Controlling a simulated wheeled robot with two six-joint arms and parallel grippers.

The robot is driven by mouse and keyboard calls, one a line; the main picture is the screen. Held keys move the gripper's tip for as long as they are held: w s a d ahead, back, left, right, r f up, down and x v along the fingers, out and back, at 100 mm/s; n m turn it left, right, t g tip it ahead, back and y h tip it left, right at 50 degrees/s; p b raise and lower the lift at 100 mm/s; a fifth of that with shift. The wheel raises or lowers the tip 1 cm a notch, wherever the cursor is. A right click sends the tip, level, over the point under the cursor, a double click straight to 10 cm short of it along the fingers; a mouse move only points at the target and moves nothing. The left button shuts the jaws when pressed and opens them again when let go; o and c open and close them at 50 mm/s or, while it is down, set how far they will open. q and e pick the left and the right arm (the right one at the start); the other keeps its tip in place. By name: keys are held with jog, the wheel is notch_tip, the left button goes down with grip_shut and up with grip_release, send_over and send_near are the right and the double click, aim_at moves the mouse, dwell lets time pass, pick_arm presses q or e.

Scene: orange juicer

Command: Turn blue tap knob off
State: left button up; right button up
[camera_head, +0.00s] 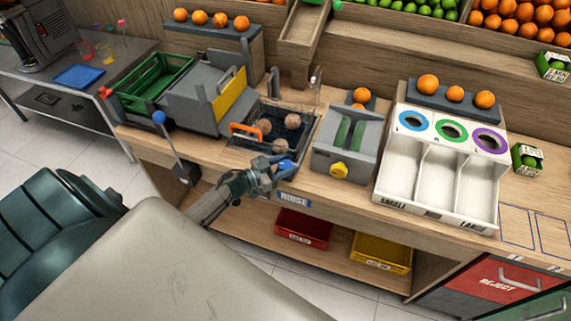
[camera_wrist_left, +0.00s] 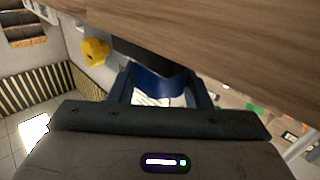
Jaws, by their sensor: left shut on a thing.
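The blue tap knob (camera_head: 286,167) is on the front of the rinse basin (camera_head: 240,150), above the RINSE label, in the head view. My left gripper (camera_head: 272,170) is at the knob and shut on it. In the left wrist view the blue knob (camera_wrist_left: 150,84) sits between the two fingers, close under a wooden edge. The gripper covers part of the knob, so its exact turn angle cannot be told. My right gripper is not in view.
A yellow knob (camera_head: 339,169) is on the grey roller unit (camera_head: 330,150) just right. A blue-balled lever (camera_head: 159,117) stands to the left. The basin holds brownish round fruit and an orange handle (camera_head: 245,131). Red (camera_head: 304,229) and yellow (camera_head: 382,252) bins sit below the counter.

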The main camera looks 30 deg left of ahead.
pick_arm(q)
jog(key=shift+m+g+h, duration=0.3)
jog(key=shift+h, duration=0.1)
jog(key=o, duration=1)
jog(key=shift+a, duration=0.1)
jog(key=shift+s+a+f+b, duration=0.15)
jog(key=shift+s+b, duration=0.15)
jog(key=shift+s, duration=0.05)
jog(key=b+v, duration=0.3)
jog(key=v, duration=0.7)
jog(key=shift+b, duration=0.3)
